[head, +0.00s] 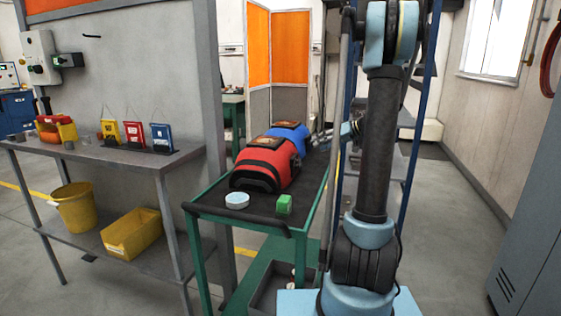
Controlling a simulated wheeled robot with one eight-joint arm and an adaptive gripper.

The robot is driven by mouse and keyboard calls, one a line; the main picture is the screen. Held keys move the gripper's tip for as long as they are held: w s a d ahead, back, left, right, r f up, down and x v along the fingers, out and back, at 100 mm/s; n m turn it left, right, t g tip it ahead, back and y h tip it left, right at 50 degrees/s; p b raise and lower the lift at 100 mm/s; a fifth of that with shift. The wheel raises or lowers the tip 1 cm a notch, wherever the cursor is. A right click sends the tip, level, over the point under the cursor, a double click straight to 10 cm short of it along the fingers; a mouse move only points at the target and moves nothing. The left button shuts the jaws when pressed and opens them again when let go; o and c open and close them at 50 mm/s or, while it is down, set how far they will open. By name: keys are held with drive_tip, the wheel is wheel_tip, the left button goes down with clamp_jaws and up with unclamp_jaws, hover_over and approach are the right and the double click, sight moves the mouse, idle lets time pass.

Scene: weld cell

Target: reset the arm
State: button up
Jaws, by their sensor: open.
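My arm (378,150) stands upright at the right of the cart, with its upper part cut off by the top edge of the head view. My gripper (318,138) shows small behind the arm, pointing left over the far right side of the cart. It is open and I see nothing between its fingers. Part of its wrist is hidden behind my arm.
A green cart (262,218) holds a red bag (265,165), a blue bag (290,137), a white-blue round tin (237,200) and a green block (284,205). A grey bench (110,165) stands left. A grey cabinet (530,220) is right. Floor between cabinet and arm is clear.

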drive_tip(key=s+f+m+t+h, duration=0.25)
drive_tip(key=s+m+h, duration=0.6)
drive_tip(key=s, duration=2.05)
drive_tip(key=s+f+n+g+h, duration=0.1)
drive_tip(key=s+f+g, duration=0.1)
drive_tip(key=s+f, duration=0.3)
drive_tip(key=s+f+n+g+h, duration=0.1)
drive_tip(key=s+f+g, duration=0.2)
drive_tip(key=s+f, duration=0.3)
drive_tip(key=s, duration=0.4)
drive_tip(key=shift+s+d+n+g, duration=0.3)
drive_tip(key=shift+n+g, duration=0.05)
drive_tip(key=shift+f+h, duration=0.1)
drive_tip(key=shift+h, duration=0.15)
drive_tip(key=shift+w+f, duration=0.2)
drive_tip(key=shift+w, duration=0.3)
